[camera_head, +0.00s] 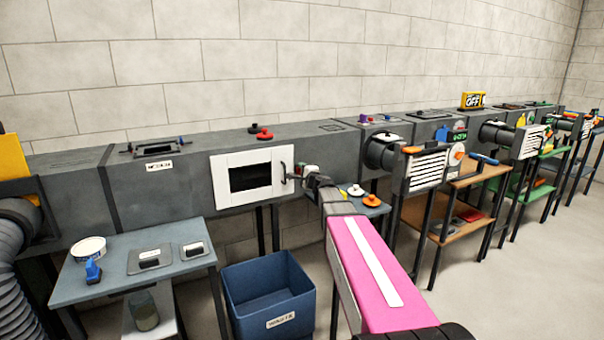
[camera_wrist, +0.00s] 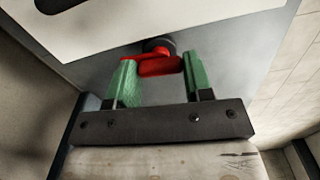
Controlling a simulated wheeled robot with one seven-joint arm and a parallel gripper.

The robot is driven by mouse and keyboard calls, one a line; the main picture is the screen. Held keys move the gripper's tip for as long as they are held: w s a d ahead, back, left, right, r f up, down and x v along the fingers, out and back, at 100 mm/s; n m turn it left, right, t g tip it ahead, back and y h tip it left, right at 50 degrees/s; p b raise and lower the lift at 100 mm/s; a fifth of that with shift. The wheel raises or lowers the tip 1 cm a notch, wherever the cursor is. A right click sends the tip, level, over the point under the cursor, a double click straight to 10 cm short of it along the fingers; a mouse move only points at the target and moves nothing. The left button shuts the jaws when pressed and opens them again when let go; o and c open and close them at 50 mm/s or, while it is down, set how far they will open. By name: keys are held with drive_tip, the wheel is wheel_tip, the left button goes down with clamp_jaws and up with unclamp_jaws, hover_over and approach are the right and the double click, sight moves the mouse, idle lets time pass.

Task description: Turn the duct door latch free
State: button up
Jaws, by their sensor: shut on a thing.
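The duct door (camera_head: 216,180) is a white panel with a dark window and a dark handle on its right side, set in the front of the grey duct. It looks closed. The red latch (camera_wrist: 158,67) shows in the wrist view, on a dark round hub beside the white door panel. My gripper (camera_head: 303,172) is at the duct front, just right of the door. In the wrist view its two green fingers (camera_wrist: 160,75) are shut on the latch, one on each side. In the head view the gripper and arm hide the latch.
A blue bin (camera_head: 268,287) stands on the floor below the door. A blue-grey table (camera_head: 120,285) at left holds a white round container (camera_head: 89,249) and small dark items. More duct stations and shelves run off to the right.

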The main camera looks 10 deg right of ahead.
drive_tip(key=shift+n, duration=0.7)
drive_tip(key=o, duration=0.9)
drive_tip(key=v, duration=1)
drive_tip(key=shift+s+d, duration=0.1)
drive_tip(key=shift+s, duration=0.3)
